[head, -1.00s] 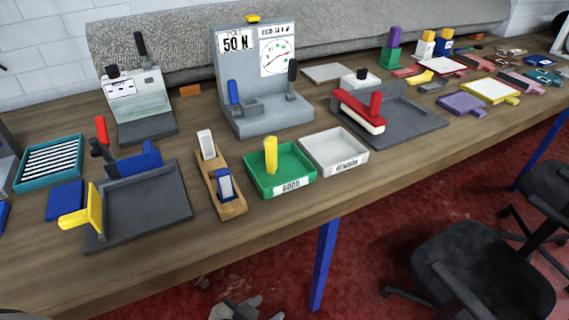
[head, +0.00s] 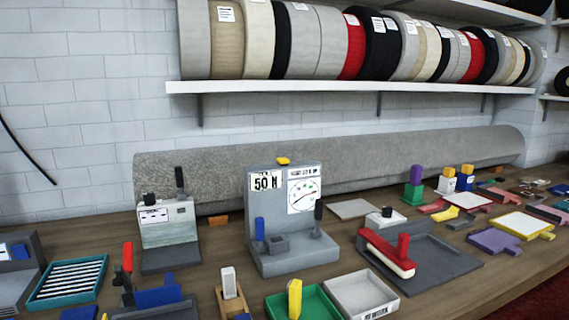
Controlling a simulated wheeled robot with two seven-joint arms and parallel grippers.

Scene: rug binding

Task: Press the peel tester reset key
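The peel tester (head: 290,246) is a grey upright unit in the middle of the head view, standing on the bench. Its back panel carries a "50 N" label and a round dial (head: 303,195) with a needle. A small yellow key (head: 283,160) sits on its top edge and looks like the reset key. A blue clamp piece (head: 260,229) and a dark lever (head: 318,211) stand on its base. Neither of my grippers shows in the head view, and nothing touches the tester.
A grey rolled rug (head: 400,158) lies behind the tester. A grey-green device (head: 168,228) stands to its left, a red-handled tool (head: 386,252) to its right. Green (head: 318,297) and white (head: 361,293) trays lie in front. A shelf (head: 350,88) of rolls hangs above.

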